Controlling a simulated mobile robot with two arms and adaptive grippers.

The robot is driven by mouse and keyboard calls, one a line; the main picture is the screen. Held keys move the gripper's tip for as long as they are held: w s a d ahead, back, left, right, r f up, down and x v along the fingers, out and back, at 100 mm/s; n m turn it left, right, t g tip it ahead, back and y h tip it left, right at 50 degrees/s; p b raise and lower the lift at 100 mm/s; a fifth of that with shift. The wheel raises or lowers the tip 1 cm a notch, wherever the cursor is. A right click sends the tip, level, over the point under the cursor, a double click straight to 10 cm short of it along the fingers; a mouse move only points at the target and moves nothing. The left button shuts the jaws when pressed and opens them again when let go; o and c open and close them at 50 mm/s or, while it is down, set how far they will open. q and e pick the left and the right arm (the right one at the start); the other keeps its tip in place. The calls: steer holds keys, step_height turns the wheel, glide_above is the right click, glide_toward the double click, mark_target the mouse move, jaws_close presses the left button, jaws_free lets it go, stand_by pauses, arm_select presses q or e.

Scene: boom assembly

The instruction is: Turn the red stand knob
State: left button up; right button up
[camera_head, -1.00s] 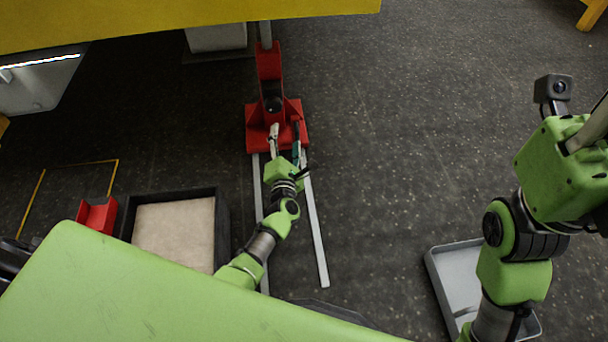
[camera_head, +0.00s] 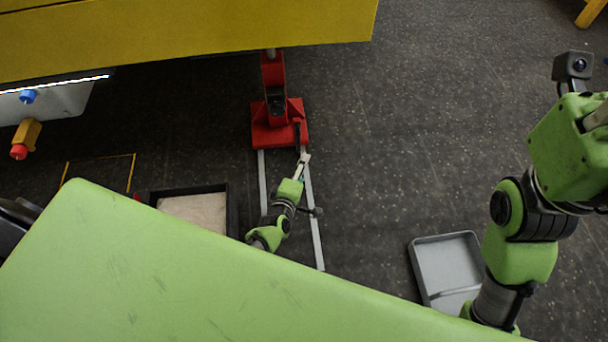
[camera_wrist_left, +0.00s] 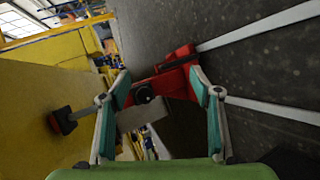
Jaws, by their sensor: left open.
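The red stand (camera_head: 280,122) is on the floor under the yellow boom, with a black round knob (camera_head: 277,105) on its upright. In the left wrist view the red stand (camera_wrist_left: 176,78) and black knob (camera_wrist_left: 143,94) show beyond and between my fingers. My left gripper (camera_head: 304,158) is just in front of the stand's base, apart from the knob. In the wrist view the left gripper (camera_wrist_left: 161,88) is open, with nothing between its fingers. My right arm is at the right; its fingers are not visible.
The yellow boom (camera_head: 190,38) spans the top left. Two pale rails (camera_head: 315,225) run forward from the stand. A black-rimmed box (camera_head: 234,208) is left of my arm, and a grey tray (camera_head: 448,265) lies right. An orange part with a red end (camera_head: 25,138) hangs far left.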

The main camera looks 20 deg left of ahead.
arm_select(q)
steer(key=shift+s+d+f+m+g+h+p, duration=0.15)
steer(key=shift+s+d+m+g+p, duration=0.1)
steer(key=shift+s+m+p, duration=0.35)
steer(key=shift+s+d+r+m+g+h+p, duration=0.1)
steer(key=shift+s+d+m+g+h+p, duration=0.15)
steer(key=shift+s+m+p, duration=0.3)
steer(key=shift+s+d+f+m+g+h+p, duration=0.1)
steer(key=shift+s+d+m+p, duration=0.3)
steer(key=shift+s, duration=0.35)
steer(key=shift+a, duration=0.1)
